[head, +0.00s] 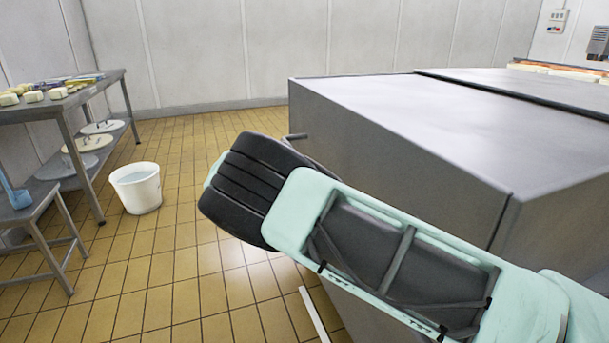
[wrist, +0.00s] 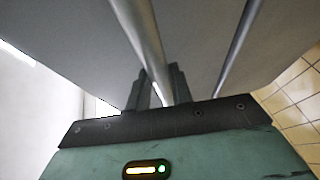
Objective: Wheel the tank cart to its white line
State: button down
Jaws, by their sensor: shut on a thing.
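The tank cart (head: 400,140) is a big grey metal box with a flat lid, filling the right half of the head view. A short piece of its bar handle (head: 295,137) shows at the near left corner, beside my arm. In the wrist view, my gripper (wrist: 160,88) is shut on the round metal handle bar (wrist: 143,35), close against the cart's grey side (wrist: 70,40). In the head view my arm hides the gripper and much of the cart's near side. A white line (head: 314,316) on the floor shows partly below my arm, near the cart's base.
A metal table (head: 115,80) with pale blocks and lids stands at the left wall. A white bucket (head: 137,188) stands on the floor beside it, and a low bench (head: 40,207) is nearer. The yellow tiled floor (head: 190,140) between the bucket and the cart is clear.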

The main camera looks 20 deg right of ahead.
jog(key=shift+s+d+f, duration=0.2)
jog(key=shift+d+f, duration=0.3)
jog(key=shift+d, duration=0.05)
jog(key=c, duration=1.3)
grip_release()
jog(key=shift+o, duration=0.2)
jog(key=shift+a+r, duration=0.3)
jog(key=shift+a, duration=0.1)
jog(key=p+v, duration=0.1)
jog(key=v, duration=1.5)
jog(key=shift+s+a+p, duration=0.15)
jog(key=shift+a+p, duration=0.15)
jog(key=shift+p, duration=0.05)
jog(key=shift+r, duration=0.1)
